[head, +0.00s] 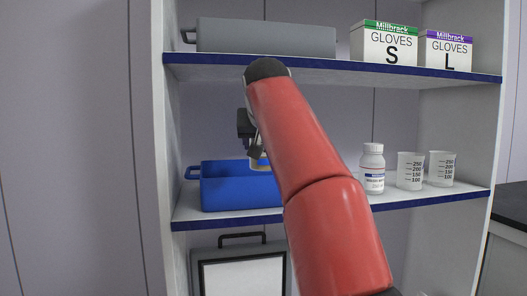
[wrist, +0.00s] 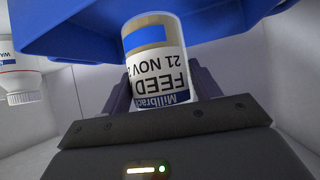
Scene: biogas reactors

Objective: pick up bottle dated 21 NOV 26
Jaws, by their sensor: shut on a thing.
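The bottle (wrist: 158,70) is a jar with pale contents and a white label. The label reads "Millbrack", "FEED" and "21 NOV 2", upside down in the wrist view; the last digit is cut off at the edge. My gripper (wrist: 162,90) is shut on it, one dark finger on each side. In the head view, my red arm hides most of the gripper. A small pale part of the bottle (head: 259,163) shows below it, in front of and above the blue bin (head: 240,190). The bin also fills the top of the wrist view (wrist: 70,28).
A white capped bottle (head: 372,170) stands on the middle shelf (head: 430,199), with two measuring beakers (head: 410,171) to its right. The upper shelf (head: 350,74) holds a grey bin (head: 265,37) and two glove boxes (head: 385,43). A framed panel (head: 243,275) stands below.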

